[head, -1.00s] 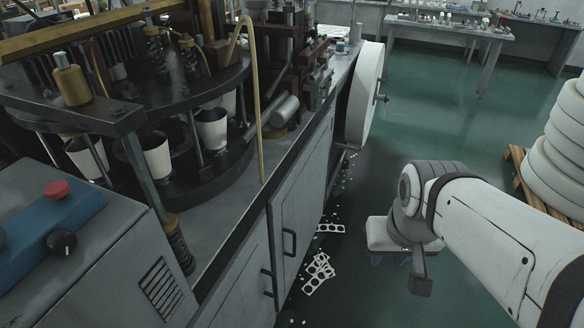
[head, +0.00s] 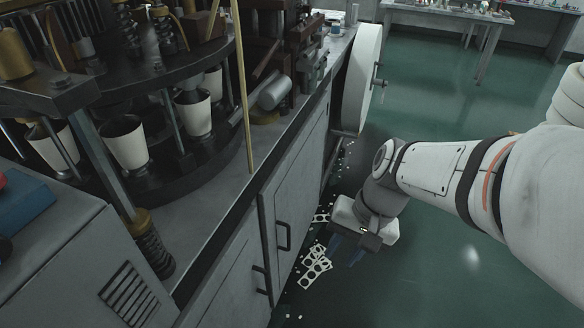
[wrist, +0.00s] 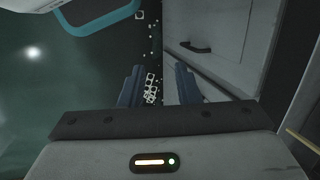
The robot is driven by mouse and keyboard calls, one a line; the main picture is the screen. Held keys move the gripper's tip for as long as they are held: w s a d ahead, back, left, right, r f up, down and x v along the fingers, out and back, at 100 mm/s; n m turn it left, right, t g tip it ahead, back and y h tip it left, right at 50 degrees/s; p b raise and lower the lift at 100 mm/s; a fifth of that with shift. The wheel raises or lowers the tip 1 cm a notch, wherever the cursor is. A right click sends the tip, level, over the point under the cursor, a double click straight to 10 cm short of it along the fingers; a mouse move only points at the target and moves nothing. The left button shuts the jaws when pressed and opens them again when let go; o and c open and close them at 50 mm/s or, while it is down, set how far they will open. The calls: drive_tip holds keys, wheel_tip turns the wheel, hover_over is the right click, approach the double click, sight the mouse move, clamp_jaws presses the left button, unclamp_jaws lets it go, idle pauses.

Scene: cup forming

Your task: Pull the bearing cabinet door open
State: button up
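Grey cabinet doors line the machine's base in the head view: a farther door (head: 300,165) with a dark bar handle (head: 284,236), and a nearer door (head: 222,295) with its own dark handle (head: 261,279). Both doors look shut. No label shows which is the bearing cabinet. My gripper (head: 346,250) hangs to the right of the handles, apart from them, with blue-grey fingers pointing down. In the wrist view my gripper (wrist: 158,85) has its fingers spread with nothing between them. A dark handle (wrist: 195,47) on a grey door lies beyond the right finger.
Punched white card scraps (head: 315,268) litter the floor beside the cabinet. A large white wheel (head: 362,80) with a crank sticks out at the machine's far end. White cups (head: 124,142) sit in the machine above. The green floor to the right is mostly open.

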drive_tip(key=w+a+f+m+g+y+b, duration=0.1)
drive_tip(key=w+a+f+m+y+b, duration=0.15)
drive_tip(key=f, duration=0.35)
drive_tip(key=w+a+f+m+g+y+b, duration=0.1)
drive_tip(key=a+f+m+y+b, duration=0.2)
drive_tip(key=a+f+y+b, duration=0.15)
drive_tip(key=m+t+y+b, duration=0.5)
drive_tip(key=m+t+b, duration=0.75)
drive_tip(key=m, duration=0.35)
hover_over(288, 249)
drive_tip(key=shift+g, duration=0.35)
drive_tip(key=f, duration=2.2)
drive_tip(key=shift+w+d+f+b, duration=0.15)
drive_tip(key=shift+w+b, duration=0.05)
drive_tip(key=shift+b, duration=0.1)
clamp_jaws()
